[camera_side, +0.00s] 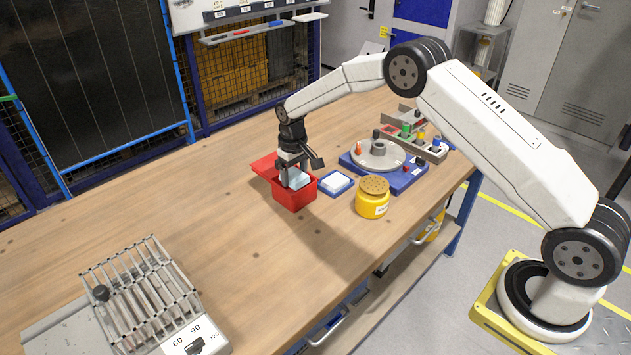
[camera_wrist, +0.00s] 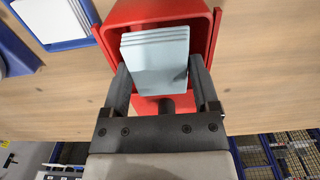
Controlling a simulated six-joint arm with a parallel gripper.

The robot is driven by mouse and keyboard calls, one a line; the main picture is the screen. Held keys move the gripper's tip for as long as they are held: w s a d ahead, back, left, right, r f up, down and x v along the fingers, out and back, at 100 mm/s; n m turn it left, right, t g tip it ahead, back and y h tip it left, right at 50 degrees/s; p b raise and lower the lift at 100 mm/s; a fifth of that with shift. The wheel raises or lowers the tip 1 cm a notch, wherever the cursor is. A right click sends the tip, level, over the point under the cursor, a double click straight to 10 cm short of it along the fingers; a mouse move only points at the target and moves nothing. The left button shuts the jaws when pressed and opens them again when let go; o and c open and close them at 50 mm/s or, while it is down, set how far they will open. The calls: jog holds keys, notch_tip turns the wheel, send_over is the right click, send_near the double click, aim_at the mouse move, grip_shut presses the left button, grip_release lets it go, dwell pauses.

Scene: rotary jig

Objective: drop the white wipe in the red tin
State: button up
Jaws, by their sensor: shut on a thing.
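The red tin (camera_side: 292,199) stands on the wooden bench with its lid (camera_side: 264,166) open to the left. In the wrist view the tin (camera_wrist: 150,13) fills the upper middle. My gripper (camera_side: 289,178) points down at the tin's mouth. It is shut on the white wipe (camera_wrist: 157,62), a pale bluish folded pad that shows between the two fingers in the wrist view. In the side view the wipe (camera_side: 299,179) is at the tin's opening. I cannot tell how deep it sits or whether it touches the tin.
A blue tray (camera_side: 337,192) with white pads lies right of the tin. A yellow jar (camera_side: 372,207), a blue-based rotary jig (camera_side: 399,181) and a parts rack (camera_side: 435,154) stand further right. A slotted metal rack (camera_side: 140,295) is at front left. The bench between is clear.

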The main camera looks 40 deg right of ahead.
dwell(0.4)
jog(key=o, duration=1.2)
jog(key=shift+r, duration=0.2)
jog(key=shift+r, duration=2.8)
jog(key=shift+s+a+r, duration=0.1)
jog(key=shift+s+r, duration=0.4)
jog(key=shift+s, duration=0.25)
jog(key=s+t, duration=0.1)
jog(key=s, duration=0.8)
jog(key=s+a+r, duration=0.1)
jog(key=s, duration=0.9)
jog(key=s+r+t, duration=0.1)
jog(key=s, duration=0.8)
jog(key=shift+s+a+r+t, duration=0.25)
jog(key=shift+s+a+t, duration=0.05)
jog(key=shift+a, duration=0.1)
